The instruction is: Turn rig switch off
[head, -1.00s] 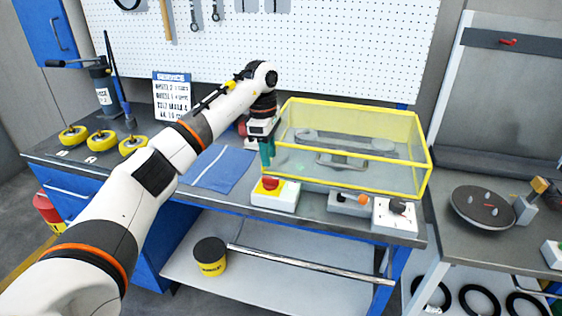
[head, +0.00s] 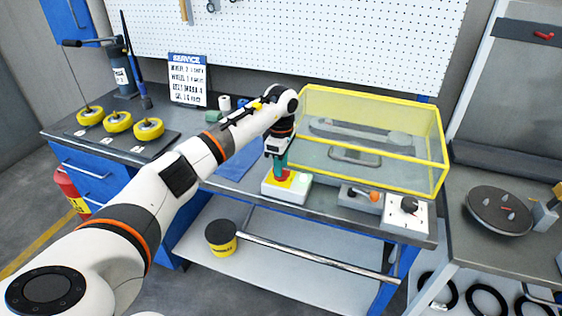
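The front edge of the bench holds a white box with a red push button (head: 284,177) on a yellow plate, a grey box with an orange-tipped lever (head: 366,194), and a white box with a black rotary knob (head: 408,206). Which of these is the rig switch is not labelled legibly. My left gripper (head: 281,163) points down with teal fingers right at the red button, overlapping it in the view. Whether it touches the button, and how far apart the fingers are, cannot be told. My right gripper is not in view.
A yellow-framed clear guard (head: 372,140) stands behind the switch boxes, close to the right of my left gripper. A blue mat (head: 236,166) lies to the left. Yellow wheels (head: 149,128) sit at the far left. A second bench with a round plate (head: 498,210) is at right.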

